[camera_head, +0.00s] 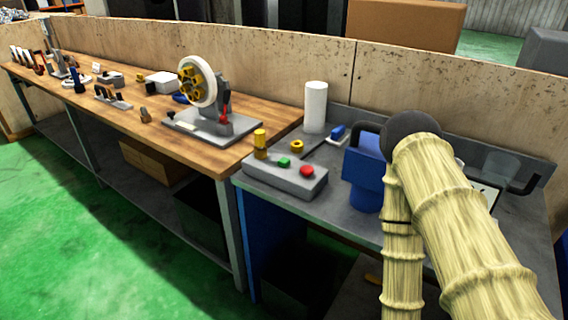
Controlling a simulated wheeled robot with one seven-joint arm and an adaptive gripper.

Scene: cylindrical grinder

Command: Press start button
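A grey control box (287,180) sits at the left front of the grey bench. On its top are a green button (283,162) in the middle and a red button (307,171) to the right. A yellow cylindrical piece (260,141) stands upright at its left end. No label is readable on the box, so the start button is not marked in words. My arm rises at the right, with its links in front of the bench. My gripper is not in view, and nothing covers the two buttons.
A blue container (364,178) with a dark handle stands right of the box, close to my arm. A wooden bench (145,118) with a wheel device (204,92) extends left. Green floor in front is clear.

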